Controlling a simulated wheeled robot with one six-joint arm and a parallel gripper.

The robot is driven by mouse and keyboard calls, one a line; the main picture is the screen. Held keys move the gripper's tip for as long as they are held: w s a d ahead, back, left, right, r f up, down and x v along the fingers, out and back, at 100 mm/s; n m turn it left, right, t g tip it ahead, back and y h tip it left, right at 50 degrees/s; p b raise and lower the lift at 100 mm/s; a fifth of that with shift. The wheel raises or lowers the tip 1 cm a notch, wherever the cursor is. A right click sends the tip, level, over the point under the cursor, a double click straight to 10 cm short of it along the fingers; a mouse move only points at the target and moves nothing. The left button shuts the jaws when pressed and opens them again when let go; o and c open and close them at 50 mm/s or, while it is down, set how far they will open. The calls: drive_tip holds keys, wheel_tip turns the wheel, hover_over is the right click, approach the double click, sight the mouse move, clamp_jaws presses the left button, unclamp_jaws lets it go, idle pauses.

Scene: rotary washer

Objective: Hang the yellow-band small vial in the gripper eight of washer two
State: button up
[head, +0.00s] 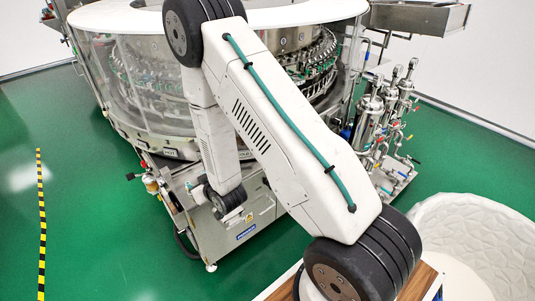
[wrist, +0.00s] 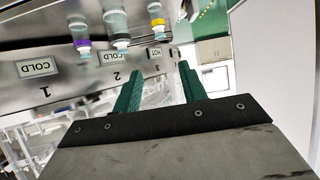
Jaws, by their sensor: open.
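The yellow-band vial (wrist: 156,20) is at the top of the wrist view, its narrow end pointing down in the picture above the metal panel. My gripper (wrist: 161,78) has two green fingers spread apart with nothing between them. The vial lies beyond the fingertips, apart from them. The rotary washer (head: 130,95) stands behind my arm in the head view, its ring of small grippers (head: 315,60) seen through the clear guard. No number eight is readable on it. My fingers and the vial cannot be made out in the head view.
The panel (wrist: 60,85) bears COLD and HOT labels. Steel filter housings and piping (head: 385,115) stand right of the washer. Green floor (head: 85,210) is clear at left.

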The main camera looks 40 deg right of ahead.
drive_tip(key=s+d+r+g, duration=0.1)
drive_tip(key=s+r+g, duration=0.25)
drive_tip(key=r, duration=0.75)
drive_tip(key=s+d+r+g, duration=0.15)
drive_tip(key=s+r, duration=0.25)
drive_tip(key=r, duration=0.7)
drive_tip(key=s+r+g, duration=0.2)
drive_tip(key=s+r, duration=0.2)
drive_tip(key=s, duration=0.5)
drive_tip(key=s+r+g, duration=0.2)
drive_tip(key=s+r, duration=0.3)
drive_tip(key=s, duration=0.5)
drive_tip(key=s+d+r+m+g+h, duration=0.1)
drive_tip(key=s+r+g, duration=0.1)
drive_tip(key=s+r, duration=0.3)
drive_tip(key=s, duration=0.4)
drive_tip(key=shift+s, duration=0.25)
drive_tip(key=shift+c, duration=0.6)
drive_tip(key=shift+a, duration=0.1)
